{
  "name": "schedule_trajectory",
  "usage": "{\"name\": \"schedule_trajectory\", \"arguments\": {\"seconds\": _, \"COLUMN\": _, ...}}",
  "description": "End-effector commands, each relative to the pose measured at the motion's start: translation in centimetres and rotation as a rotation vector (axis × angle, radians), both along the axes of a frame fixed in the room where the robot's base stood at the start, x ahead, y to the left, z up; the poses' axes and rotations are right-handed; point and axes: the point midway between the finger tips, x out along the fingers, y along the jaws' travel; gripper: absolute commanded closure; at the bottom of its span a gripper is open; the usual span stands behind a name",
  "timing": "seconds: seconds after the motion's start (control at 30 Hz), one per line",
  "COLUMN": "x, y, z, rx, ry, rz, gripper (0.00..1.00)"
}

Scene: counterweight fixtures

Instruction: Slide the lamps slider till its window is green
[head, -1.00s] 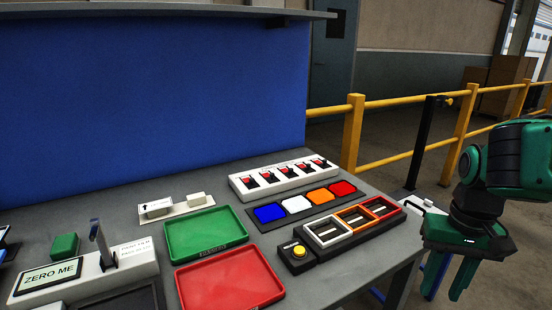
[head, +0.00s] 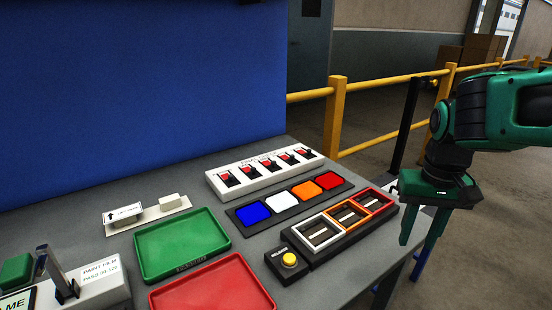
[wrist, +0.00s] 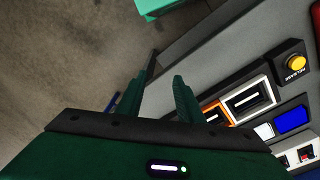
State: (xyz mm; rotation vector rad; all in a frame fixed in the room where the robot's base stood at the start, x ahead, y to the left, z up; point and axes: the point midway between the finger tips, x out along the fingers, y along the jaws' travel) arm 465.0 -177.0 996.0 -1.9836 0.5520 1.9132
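I cannot pick out the lamps slider for sure, as no label reading lamps is legible and no green window shows. A white plate with an arrow label (head: 126,214) and a raised white block (head: 169,201) lies at the back left. A white panel with several red switches (head: 228,179) lies at the back. My gripper (head: 414,250) hangs fingers down at the right edge of the table, beside the black fixture (head: 314,257) with white, orange and red frames. The wrist view shows its two fingers (wrist: 165,68) apart, with nothing between them.
A yellow release button (head: 289,259) sits at the near end of the black fixture. Blue, white, orange and red pads (head: 254,213) lie behind it. Green (head: 181,244) and red (head: 212,288) trays lie to the left. A yellow rail (head: 335,115) stands beyond the table.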

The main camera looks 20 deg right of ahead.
Motion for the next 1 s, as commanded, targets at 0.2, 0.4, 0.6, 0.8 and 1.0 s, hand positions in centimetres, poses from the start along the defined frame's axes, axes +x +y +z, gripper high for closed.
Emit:
{"name": "schedule_trajectory", "arguments": {"seconds": 0.2, "x": 13.8, "y": 1.6, "z": 4.1, "rx": -0.104, "ry": -0.081, "rz": 0.147, "gripper": 0.66}}
{"name": "schedule_trajectory", "arguments": {"seconds": 0.4, "x": 26.8, "y": 7.4, "z": 6.3, "rx": -0.134, "ry": -0.186, "rz": 0.289, "gripper": 0.66}}
{"name": "schedule_trajectory", "arguments": {"seconds": 0.6, "x": 36.2, "y": 14.4, "z": 7.2, "rx": -0.106, "ry": -0.285, "rz": 0.391, "gripper": 0.66}}
{"name": "schedule_trajectory", "arguments": {"seconds": 0.8, "x": 40.4, "y": 18.3, "z": 7.5, "rx": -0.077, "ry": -0.337, "rz": 0.432, "gripper": 0.66}}
{"name": "schedule_trajectory", "arguments": {"seconds": 1.0, "x": 41.4, "y": 18.8, "z": 6.5, "rx": -0.071, "ry": -0.344, "rz": 0.437, "gripper": 0.66}}
